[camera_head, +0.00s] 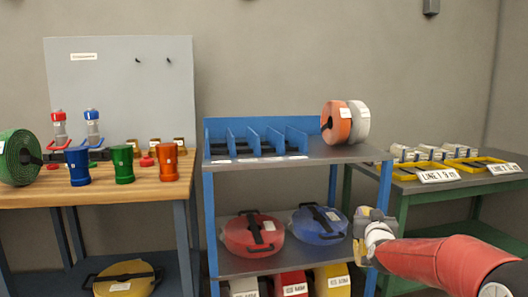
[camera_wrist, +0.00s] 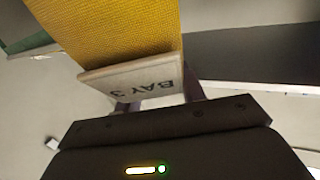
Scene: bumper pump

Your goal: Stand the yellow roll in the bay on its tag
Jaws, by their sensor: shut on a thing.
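The yellow roll (camera_wrist: 110,28) fills the top of the wrist view, with woven yellow cloth and a pale tag (camera_wrist: 135,88) reading BAY 3, upside down in that view. My gripper (camera_wrist: 158,100) is shut on the roll at its tagged end. Only a little yellow shows there, and the roll is mostly hidden. The blue bay rack (camera_head: 255,128) stands on the top shelf, with upright dividers and small front labels too small to read.
Orange and white rolls (camera_head: 336,122) stand at the top shelf's right end. Red (camera_head: 253,232) and blue (camera_head: 320,224) round cases lie on the middle shelf. A green table (camera_head: 420,184) with yellow frames is at right. A wooden bench (camera_head: 100,188) with coloured cups is at left.

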